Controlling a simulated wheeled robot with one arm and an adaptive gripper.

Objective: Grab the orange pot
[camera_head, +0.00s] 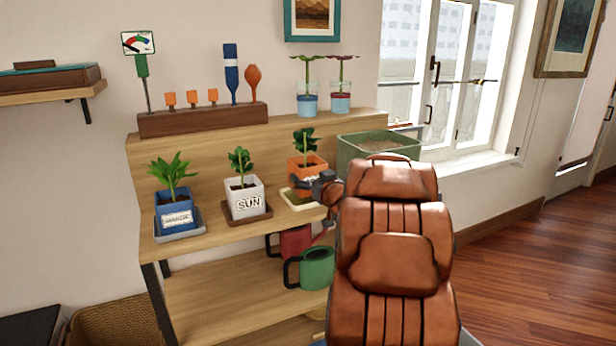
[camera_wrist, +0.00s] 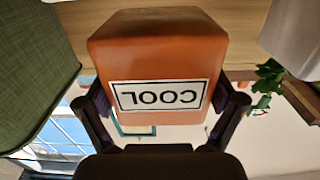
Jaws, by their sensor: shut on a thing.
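The orange pot (camera_head: 299,173) holds a leafy plant and stands upright over the right part of the wooden shelf top. In the wrist view the orange pot (camera_wrist: 158,55) fills the middle, picture upside down, with a white label reading COOL. My gripper (camera_head: 316,186) is at the pot's front right side. In the wrist view my gripper (camera_wrist: 163,106) has one dark finger on each side of the pot, shut on it. A pale saucer (camera_head: 298,203) shows below the pot; whether the pot touches it is hard to tell.
A white SUN pot (camera_head: 244,197) and a blue pot (camera_head: 174,212) stand to the left. A green planter box (camera_head: 379,148) is close on the right. Green (camera_head: 317,268) and red (camera_head: 294,242) watering cans are on the lower shelf. A brown leather chair-like shape covers the front right.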

